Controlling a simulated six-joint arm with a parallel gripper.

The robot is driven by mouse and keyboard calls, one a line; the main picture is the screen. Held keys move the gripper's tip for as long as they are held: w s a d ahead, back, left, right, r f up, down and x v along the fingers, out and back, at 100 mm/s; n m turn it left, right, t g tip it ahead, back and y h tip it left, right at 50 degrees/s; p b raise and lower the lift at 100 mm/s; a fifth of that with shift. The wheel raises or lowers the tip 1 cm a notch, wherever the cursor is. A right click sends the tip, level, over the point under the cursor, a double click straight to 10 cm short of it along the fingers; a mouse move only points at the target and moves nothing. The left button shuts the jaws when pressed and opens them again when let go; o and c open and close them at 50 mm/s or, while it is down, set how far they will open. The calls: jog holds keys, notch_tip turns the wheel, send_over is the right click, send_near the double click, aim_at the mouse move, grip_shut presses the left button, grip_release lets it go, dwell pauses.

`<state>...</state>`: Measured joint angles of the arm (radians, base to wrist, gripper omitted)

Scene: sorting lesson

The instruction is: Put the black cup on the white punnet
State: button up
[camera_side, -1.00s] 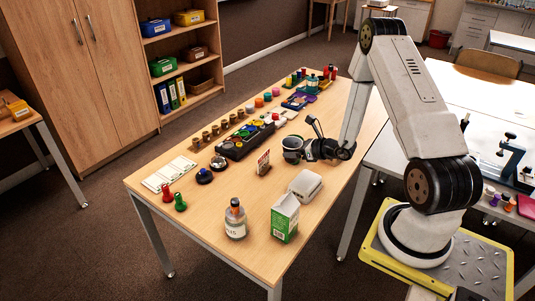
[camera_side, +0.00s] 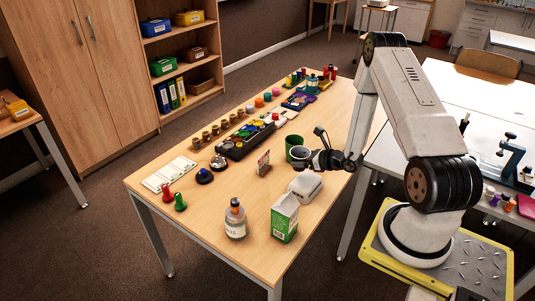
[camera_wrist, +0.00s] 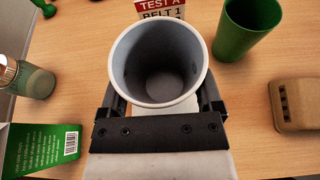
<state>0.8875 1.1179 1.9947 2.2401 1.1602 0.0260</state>
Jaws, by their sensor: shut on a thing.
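My gripper (camera_wrist: 161,103) is shut on a grey cup (camera_wrist: 160,80) with a pale rim; the cup is upright and empty. It looks grey, not black, and I see no black cup. In the side view the grey cup (camera_side: 299,154) is at the tip of my gripper (camera_side: 312,158). I cannot tell its height above the table. A white, rounded box-like punnet (camera_side: 306,187) lies on the table just nearer the side camera than the cup, apart from it in the picture. I cannot make out the punnet for sure in the wrist view.
A green cup (camera_side: 294,142) stands close behind the held cup. A green-white carton (camera_side: 285,218) and a bottle (camera_side: 235,221) stand nearer the camera. A brown slotted box (camera_wrist: 297,103) lies right in the wrist view.

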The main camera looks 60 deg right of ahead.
jog(key=shift+f, duration=0.2)
jog(key=shift+f, duration=1.75)
jog(key=shift+f, duration=0.2)
jog(key=o, duration=1)
jog(key=shift+c, duration=0.2)
jog(key=shift+r, duration=0.1)
jog(key=shift+r, duration=0.15)
jog(key=v, duration=0.7)
jog(key=shift+s, duration=0.25)
jog(key=shift+r, duration=0.1)
